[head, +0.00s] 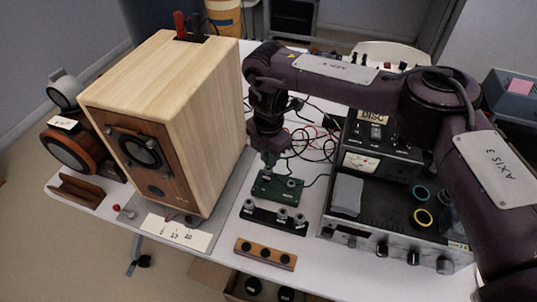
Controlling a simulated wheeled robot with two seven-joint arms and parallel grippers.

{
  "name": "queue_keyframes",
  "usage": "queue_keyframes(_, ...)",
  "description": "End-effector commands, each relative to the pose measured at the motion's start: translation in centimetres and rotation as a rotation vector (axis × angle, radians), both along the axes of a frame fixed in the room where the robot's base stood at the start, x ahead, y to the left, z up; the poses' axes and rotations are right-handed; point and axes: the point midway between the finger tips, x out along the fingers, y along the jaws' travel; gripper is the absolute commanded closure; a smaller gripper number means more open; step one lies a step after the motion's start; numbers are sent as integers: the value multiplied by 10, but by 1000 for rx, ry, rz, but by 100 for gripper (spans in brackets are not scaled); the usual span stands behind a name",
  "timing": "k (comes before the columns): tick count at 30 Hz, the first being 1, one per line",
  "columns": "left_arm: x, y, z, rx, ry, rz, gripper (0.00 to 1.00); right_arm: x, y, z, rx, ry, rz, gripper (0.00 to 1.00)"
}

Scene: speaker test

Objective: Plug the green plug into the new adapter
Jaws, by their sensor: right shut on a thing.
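My right gripper (269,158) reaches down over the middle of the table, right of the wooden speaker. It is shut on the green plug (277,188), a dark green block with pale round posts on top; the fingers hide part of its back left end. A thin cable runs from its right side. I cannot tell if it touches the table. Just in front of it is a black block with several pale metal posts (273,219). Further forward lies a brown wooden block with dark round spots (265,254). I cannot tell which block is the new adapter. My left gripper is out of view.
A large wooden speaker (150,115) stands on a grey mat at left, with a numbered white card (176,232) in front. A black amplifier (385,215) and a meter box (375,150) stand at right. Loose cables (314,142) lie behind the plug. The table's front edge is near.

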Motion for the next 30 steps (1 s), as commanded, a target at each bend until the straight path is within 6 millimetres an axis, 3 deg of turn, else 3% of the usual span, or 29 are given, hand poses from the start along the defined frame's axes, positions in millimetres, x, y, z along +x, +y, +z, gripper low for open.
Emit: queue_keyframes(30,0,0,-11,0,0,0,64,0,0,-19,0,0,0,100)
